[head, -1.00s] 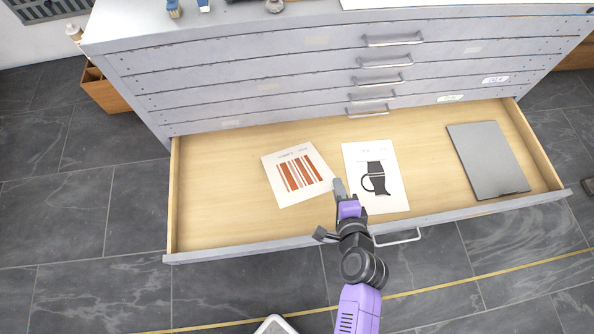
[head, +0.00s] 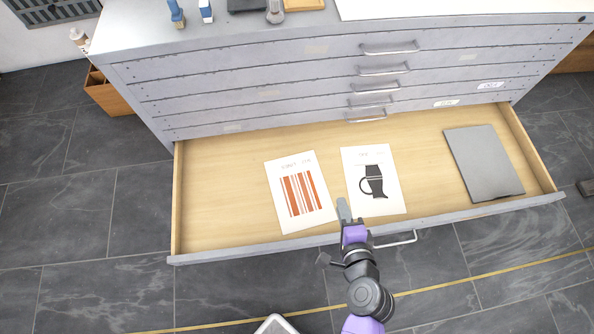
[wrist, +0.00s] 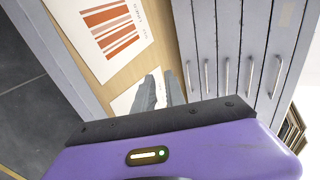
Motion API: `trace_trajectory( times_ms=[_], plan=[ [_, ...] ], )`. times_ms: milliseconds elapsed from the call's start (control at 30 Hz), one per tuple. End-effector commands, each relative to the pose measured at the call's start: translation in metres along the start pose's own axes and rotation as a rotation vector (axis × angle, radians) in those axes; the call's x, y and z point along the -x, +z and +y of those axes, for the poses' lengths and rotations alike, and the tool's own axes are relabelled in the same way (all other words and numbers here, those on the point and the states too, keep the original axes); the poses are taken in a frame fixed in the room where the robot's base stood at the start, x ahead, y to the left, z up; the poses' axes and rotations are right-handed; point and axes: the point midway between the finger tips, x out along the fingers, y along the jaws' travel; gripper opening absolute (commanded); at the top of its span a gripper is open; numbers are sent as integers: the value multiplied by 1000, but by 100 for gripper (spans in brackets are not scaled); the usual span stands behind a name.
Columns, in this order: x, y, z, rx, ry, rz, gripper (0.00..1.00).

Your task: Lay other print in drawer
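A print with orange-red vertical stripes (head: 300,195) lies in the open drawer (head: 215,215), left of middle near the front wall. It also shows at the upper left of the wrist view (wrist: 103,28). A print with a black mug shape (head: 374,180) lies just to its right, with a narrow gap between them. In the wrist view, my fingers cover part of the mug print (wrist: 124,101). My gripper (head: 345,211) is over the drawer's front edge, near the lower corners of both prints. Its fingers look slightly apart, with nothing seen between them.
A grey flat board (head: 484,162) lies at the drawer's right end. The drawer's left part is bare. Shut drawers with handles (head: 390,48) rise behind. Small bottles (head: 177,13) and other items stand on the cabinet top. A wooden box (head: 108,95) is on the floor at left.

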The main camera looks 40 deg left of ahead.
Motion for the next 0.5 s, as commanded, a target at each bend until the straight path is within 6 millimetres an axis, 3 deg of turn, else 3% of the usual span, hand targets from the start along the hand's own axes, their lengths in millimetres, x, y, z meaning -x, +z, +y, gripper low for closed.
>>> trace_trajectory(
  times_ms=[500],
  plan=[
    [57,0,-54,0,0,0,15]
  ],
)
